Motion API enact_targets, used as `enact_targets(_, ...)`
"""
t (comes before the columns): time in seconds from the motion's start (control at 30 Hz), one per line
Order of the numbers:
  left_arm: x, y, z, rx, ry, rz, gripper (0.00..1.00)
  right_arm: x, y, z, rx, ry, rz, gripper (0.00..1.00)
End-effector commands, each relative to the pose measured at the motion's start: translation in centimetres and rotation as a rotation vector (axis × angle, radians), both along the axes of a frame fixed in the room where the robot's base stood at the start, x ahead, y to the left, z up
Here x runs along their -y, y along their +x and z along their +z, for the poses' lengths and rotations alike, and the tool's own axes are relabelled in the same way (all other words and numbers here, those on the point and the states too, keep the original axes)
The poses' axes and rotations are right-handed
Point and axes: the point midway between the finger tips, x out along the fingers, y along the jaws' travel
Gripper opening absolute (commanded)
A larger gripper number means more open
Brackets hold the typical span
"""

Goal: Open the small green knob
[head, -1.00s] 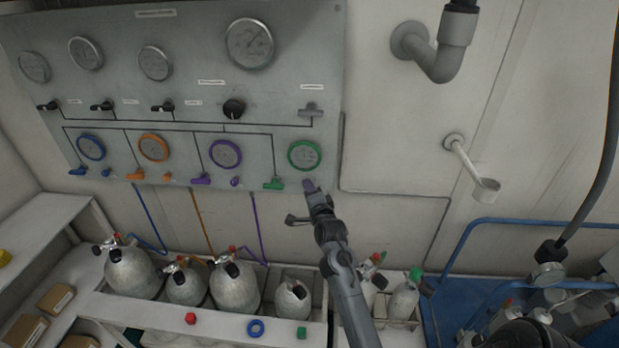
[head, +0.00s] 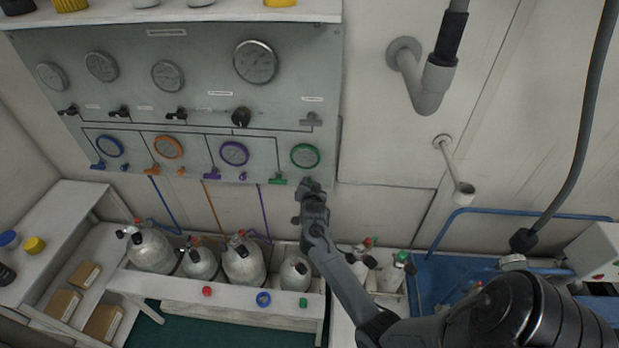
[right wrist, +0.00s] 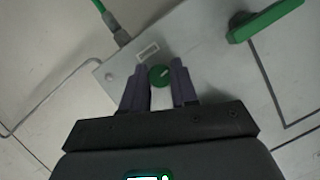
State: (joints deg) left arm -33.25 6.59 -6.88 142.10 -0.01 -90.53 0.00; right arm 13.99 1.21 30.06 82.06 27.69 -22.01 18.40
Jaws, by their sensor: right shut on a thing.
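The small green knob (right wrist: 159,75) shows in the right wrist view with a pale mark on its face. It sits between the two purple-grey fingers of my right gripper (right wrist: 160,88), which are shut on it. In the head view my right gripper (head: 308,184) is at the panel's lower right edge, below the green-rimmed gauge, and hides the knob. The larger green lever (head: 278,180) is just left of the gripper; it also shows at the upper right of the right wrist view (right wrist: 266,20). My left gripper is not in view.
The grey panel (head: 200,100) carries several gauges and coloured levers. Grey cylinders (head: 243,262) stand in a white rack below. A green hose (right wrist: 99,7) meets a fitting near the knob. A white cup-ended bracket (head: 462,190) and a blue rail (head: 530,213) are at right.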

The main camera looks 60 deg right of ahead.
Motion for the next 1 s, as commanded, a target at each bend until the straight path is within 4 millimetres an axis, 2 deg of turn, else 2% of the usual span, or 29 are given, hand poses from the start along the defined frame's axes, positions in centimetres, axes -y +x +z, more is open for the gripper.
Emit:
enact_targets(0.03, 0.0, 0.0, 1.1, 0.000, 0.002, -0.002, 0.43, -0.1, 0.1, 0.4, -0.045, -0.017, 0.002, 0.00)
enact_targets(0.1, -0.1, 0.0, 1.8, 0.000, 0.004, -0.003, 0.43, 0.0, 0.1, 0.4, -0.105, -0.046, 0.002, 0.00)
enact_targets(0.4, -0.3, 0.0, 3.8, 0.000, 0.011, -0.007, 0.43, -0.1, 0.2, 0.2, -0.361, -0.169, 0.001, 0.00)
enact_targets(0.67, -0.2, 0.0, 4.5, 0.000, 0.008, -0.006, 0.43, -0.1, 0.3, -0.1, -0.584, -0.275, 0.002, 0.00)
enact_targets(1.0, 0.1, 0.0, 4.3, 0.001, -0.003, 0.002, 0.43, -0.1, 0.3, -0.3, -0.834, -0.395, 0.002, 0.00)
